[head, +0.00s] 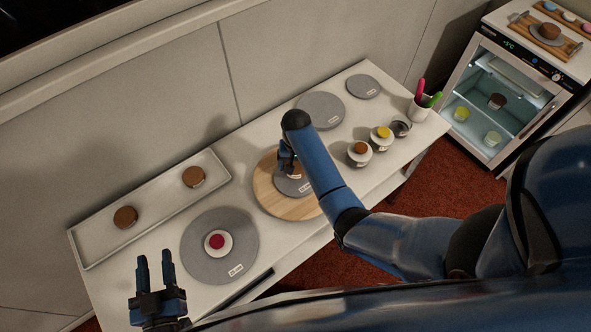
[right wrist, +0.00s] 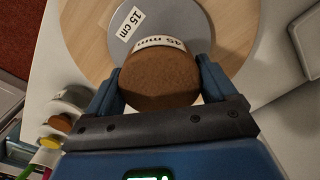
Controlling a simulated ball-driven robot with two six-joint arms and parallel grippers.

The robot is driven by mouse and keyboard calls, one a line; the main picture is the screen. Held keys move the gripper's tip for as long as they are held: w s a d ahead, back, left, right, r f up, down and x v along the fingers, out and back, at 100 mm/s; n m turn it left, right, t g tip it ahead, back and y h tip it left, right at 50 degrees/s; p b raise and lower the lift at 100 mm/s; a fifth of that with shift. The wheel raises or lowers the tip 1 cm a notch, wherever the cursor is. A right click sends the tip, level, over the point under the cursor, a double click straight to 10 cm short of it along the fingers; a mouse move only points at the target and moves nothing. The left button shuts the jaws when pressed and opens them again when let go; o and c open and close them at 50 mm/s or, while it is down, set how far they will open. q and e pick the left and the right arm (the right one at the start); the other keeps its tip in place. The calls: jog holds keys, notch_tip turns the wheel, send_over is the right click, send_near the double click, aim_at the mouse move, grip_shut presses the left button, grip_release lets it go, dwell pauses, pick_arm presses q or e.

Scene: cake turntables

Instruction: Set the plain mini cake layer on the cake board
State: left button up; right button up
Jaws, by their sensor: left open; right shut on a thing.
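The plain mini cake layer (right wrist: 160,82) is a round brown cake with a white "45 mm" label. In the right wrist view it sits between the two fingers of my right gripper (right wrist: 159,72), which is shut on it. In the head view my right gripper (head: 287,160) is over the cake board (head: 291,187), a grey disc labelled "15 cm" on a round wooden turntable (head: 268,199). The arm hides much of the layer and board there. I cannot tell whether the layer touches the board. My left gripper (head: 154,268) is open and empty at lower left.
A white tray (head: 160,204) holds two brown layers. A large grey disc (head: 200,261) bears a small white round with a red top. Grey discs (head: 320,108), small topped cakes (head: 381,138) and a pen cup (head: 420,108) stand farther right. A glass-door fridge (head: 500,100) is beyond.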

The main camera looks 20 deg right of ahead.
jog(key=shift+s, duration=0.2)
jog(key=shift+s+f, duration=0.1)
jog(key=shift+s, duration=0.1)
jog(key=f+b, duration=0.3)
jog(key=f, duration=0.1)
jog(key=shift+w, duration=0.3)
jog(key=shift+w+f+b, duration=0.1)
jog(key=shift+f+b, duration=0.1)
jog(key=shift+b, duration=0.15)
jog(key=shift+r, duration=0.15)
jog(key=shift+s, duration=0.25)
jog(key=o, duration=0.7)
jog(key=shift+o, duration=0.7)
jog(key=shift+w, duration=0.15)
pick_arm(q)
jog(key=f, duration=0.3)
jog(key=shift+w+d+f, duration=0.2)
jog(key=shift+d+f, duration=0.05)
jog(key=shift+f, duration=0.15)
